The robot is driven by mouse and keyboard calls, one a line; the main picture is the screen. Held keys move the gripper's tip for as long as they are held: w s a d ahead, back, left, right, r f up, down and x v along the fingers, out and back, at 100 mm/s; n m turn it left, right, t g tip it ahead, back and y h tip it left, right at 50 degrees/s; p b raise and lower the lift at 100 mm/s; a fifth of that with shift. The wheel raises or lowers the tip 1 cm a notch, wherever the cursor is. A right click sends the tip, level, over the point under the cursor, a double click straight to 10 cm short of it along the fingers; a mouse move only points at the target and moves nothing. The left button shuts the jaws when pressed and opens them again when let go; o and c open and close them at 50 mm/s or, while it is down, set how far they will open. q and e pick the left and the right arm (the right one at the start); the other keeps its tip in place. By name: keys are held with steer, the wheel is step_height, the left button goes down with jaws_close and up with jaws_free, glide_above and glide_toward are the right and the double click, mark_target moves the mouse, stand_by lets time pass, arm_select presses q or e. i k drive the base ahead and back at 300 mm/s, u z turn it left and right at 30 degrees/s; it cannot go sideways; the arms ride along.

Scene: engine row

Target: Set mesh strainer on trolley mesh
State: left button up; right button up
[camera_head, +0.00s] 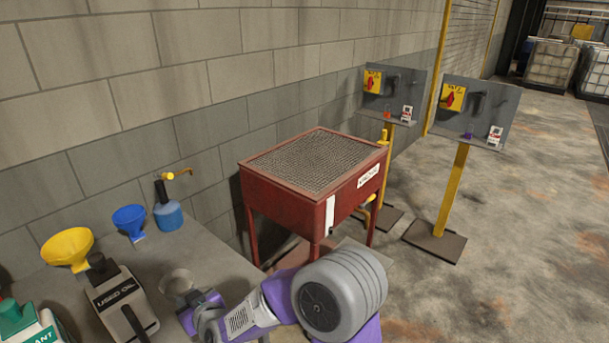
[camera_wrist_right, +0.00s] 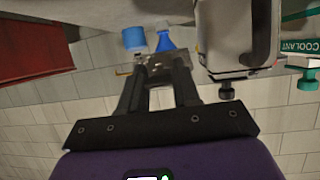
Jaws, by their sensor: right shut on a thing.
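The mesh strainer (camera_head: 177,281) is a small, round, pale metal bowl at the right end of the grey workbench. My right gripper (camera_head: 190,298) is at its near side and shut on it, though the exact grip is hard to make out. In the right wrist view the fingers (camera_wrist_right: 158,70) are close together with a greyish piece between them. The red trolley stands beyond the bench end, with its grey trolley mesh (camera_head: 318,160) on top, flat and bare. My left gripper is not in view.
On the bench are a yellow funnel (camera_head: 68,247), a blue funnel (camera_head: 130,220), a blue bottle (camera_head: 168,215), a used oil can (camera_head: 118,298) and a coolant can (camera_head: 28,322). A block wall runs behind. Two yellow-post stands (camera_head: 452,190) are right of the trolley.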

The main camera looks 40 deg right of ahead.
mark_target(318, 170)
steer(key=k, duration=0.85)
steer(key=z, duration=2.7)
steer(key=i, duration=1.85)
steer(key=u, duration=2.7)
